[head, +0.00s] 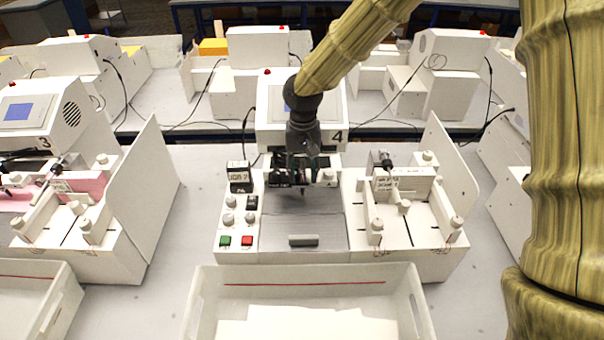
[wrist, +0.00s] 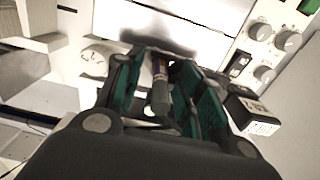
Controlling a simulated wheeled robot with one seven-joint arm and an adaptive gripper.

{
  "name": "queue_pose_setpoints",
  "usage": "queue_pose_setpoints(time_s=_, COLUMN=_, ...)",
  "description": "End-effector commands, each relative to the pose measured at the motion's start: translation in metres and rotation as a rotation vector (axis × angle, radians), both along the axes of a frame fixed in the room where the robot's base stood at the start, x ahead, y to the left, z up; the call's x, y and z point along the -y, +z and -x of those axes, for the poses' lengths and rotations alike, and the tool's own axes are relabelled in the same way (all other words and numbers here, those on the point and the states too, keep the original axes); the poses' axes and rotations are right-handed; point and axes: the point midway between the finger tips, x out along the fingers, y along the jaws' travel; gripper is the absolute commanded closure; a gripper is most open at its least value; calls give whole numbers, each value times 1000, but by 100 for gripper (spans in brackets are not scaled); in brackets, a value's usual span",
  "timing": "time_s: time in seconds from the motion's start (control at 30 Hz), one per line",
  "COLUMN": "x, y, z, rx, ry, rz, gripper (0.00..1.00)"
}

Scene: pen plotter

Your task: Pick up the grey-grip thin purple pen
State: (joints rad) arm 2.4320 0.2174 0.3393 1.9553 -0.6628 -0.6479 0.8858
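The thin pen with a grey grip (wrist: 159,98) and a purple part shows between the fingers of my gripper (wrist: 166,88) in the wrist view. Narrow gaps show between the pen and the teal finger pads on both sides, so the fingers look open around it. In the head view my gripper (head: 302,168) points down over the back of the station marked 4. A dark purplish tip (head: 302,191) shows just below the fingers there. My fingers hide most of the pen in that view.
A small black-and-white labelled box (head: 240,177) stands close left of my gripper and beside it in the wrist view (wrist: 252,112). Knobs and buttons (head: 235,240) lie front left. A clamp fixture (head: 405,190) stands right. A white tray (head: 205,300) is in front.

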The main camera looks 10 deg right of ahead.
Motion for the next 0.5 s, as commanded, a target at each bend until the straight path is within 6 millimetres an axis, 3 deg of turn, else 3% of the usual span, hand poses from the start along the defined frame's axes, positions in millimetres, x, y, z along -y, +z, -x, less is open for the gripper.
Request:
queue_pose_setpoints(time_s=0.17, x=0, y=0, z=0, rx=0, ry=0, rz=0, gripper=64)
queue_pose_setpoints(time_s=0.37, x=0, y=0, z=0, rx=0, ry=0, rz=0, gripper=100)
queue_pose_setpoints(time_s=0.5, x=0, y=0, z=0, rx=0, ry=0, rz=0, gripper=100)
